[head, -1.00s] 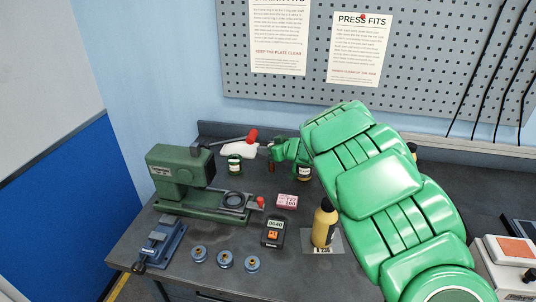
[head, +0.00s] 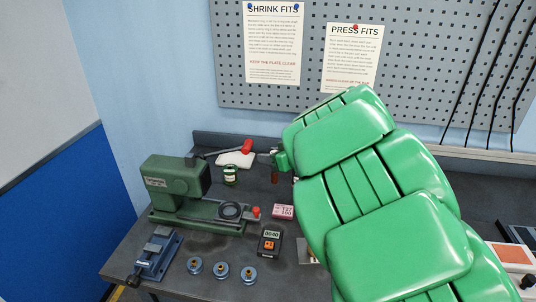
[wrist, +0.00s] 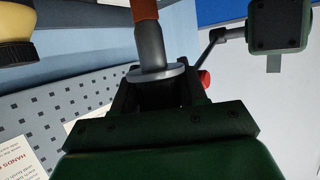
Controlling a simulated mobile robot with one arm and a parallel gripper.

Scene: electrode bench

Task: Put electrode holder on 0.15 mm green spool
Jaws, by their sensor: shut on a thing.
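My gripper (wrist: 150,95) is shut on a holder (wrist: 149,45) with a grey shaft and flange and an orange-brown upper part. In the head view the gripper (head: 279,161) is at the back of the bench, mostly behind my arm. A small dark red-brown part of the holder (head: 274,175) shows just below it. A small green spool-like item with a pale label (head: 230,177) stands upright to the left of the gripper, apart from it. Its label is too small to read.
A green press (head: 176,184) with a red-knobbed lever (head: 246,146) stands at left. A white pad (head: 235,159) lies behind the green item. A blue vise (head: 157,253), several blue-grey discs (head: 221,270), a meter (head: 270,244) and a pink box (head: 283,211) occupy the front.

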